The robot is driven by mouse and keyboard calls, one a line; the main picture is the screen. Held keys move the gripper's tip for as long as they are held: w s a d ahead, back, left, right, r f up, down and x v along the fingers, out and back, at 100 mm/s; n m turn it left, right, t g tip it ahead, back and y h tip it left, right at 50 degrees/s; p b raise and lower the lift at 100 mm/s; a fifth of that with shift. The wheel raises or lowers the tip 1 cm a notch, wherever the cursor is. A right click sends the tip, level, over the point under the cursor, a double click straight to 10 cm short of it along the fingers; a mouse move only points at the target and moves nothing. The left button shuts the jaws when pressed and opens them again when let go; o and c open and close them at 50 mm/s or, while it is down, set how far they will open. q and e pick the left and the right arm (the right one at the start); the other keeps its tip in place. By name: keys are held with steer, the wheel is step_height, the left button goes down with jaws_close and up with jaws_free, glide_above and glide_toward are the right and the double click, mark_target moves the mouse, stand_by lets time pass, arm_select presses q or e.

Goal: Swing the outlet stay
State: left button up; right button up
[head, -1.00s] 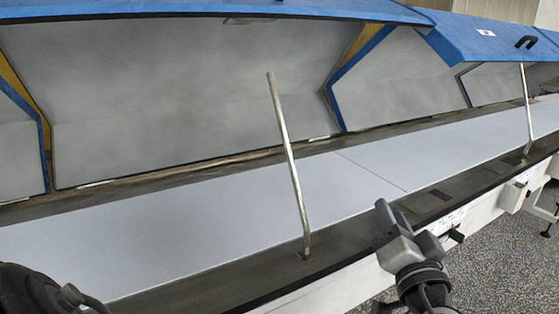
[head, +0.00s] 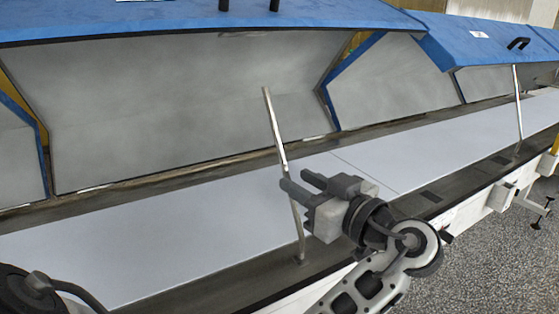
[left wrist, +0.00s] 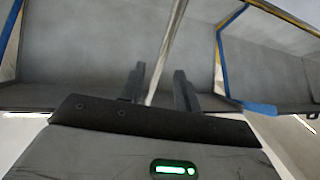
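Two thin metal stays stand on the dark near rail: a nearer stay (head: 273,122) in the middle and a farther stay (head: 518,100) at the right. The frames do not show which is the outlet stay. The nearer one leans slightly left; its top appears against the raised hood's inside, below the lip. The farther one's top meets the blue hood edge in the picture. My left gripper (head: 296,180) is open at the nearer stay's middle. In the left wrist view, this stay (left wrist: 170,45) shows between the open fingers (left wrist: 160,85); contact cannot be told. My right gripper is out of view.
The raised blue hood (head: 200,20) with dark handles spans the back. A second blue hood (head: 490,42) adjoins it at the right. A pale belt (head: 150,232) runs along the trough. Brackets (head: 503,196) stick out from the front side at the right. Speckled floor lies in front.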

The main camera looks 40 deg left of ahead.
mark_target(289, 176)
arm_select(q)
steer(key=p+x, duration=0.1)
steer(key=x, duration=0.5)
steer(key=shift+a, duration=0.15)
steer(key=shift+c, duration=0.3)
jaws_close()
